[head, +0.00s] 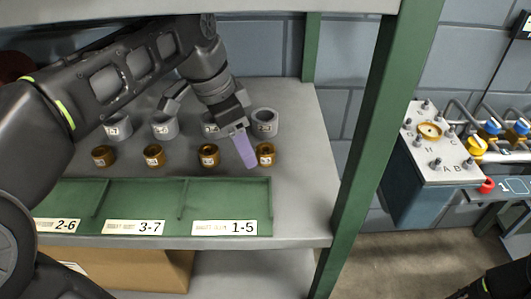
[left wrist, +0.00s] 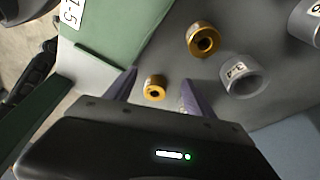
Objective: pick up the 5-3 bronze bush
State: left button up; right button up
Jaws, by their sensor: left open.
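Several bronze bushes stand in a row on the grey shelf in the head view; their small labels are too blurred to read, so I cannot tell which is 5-3. My left gripper (head: 245,150) is open at the rightmost bronze bush (head: 266,154), one purple finger showing just left of it. In the left wrist view a bronze bush (left wrist: 155,88) shows between the spread fingertips of the left gripper (left wrist: 158,90), not gripped. Another bronze bush (left wrist: 203,40) stands beyond it. My right gripper is out of view.
Grey sleeves stand behind the bushes, one (head: 265,122) at the right; another marked 3-4 (left wrist: 240,76) shows in the wrist view. A green tray (head: 150,184) labelled 2-6, 3-7 and 1-5 lies in front. A green post (head: 368,130) rises at right.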

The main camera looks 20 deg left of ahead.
aim_at(264, 146)
pick_arm(q)
jog(key=shift+w+d, duration=0.25)
jog(key=shift+w, duration=0.05)
jog(key=shift+w+d+p, duration=0.4)
jog(key=shift+w+d, duration=0.55)
jog(key=shift+w, duration=0.1)
jog(key=shift+x, duration=1.15)
jog(key=shift+w+d+f, duration=0.25)
jog(key=shift+w+f, duration=0.05)
jog(key=shift+f, duration=0.1)
jog(key=shift+c, duration=0.2)
grip_shut()
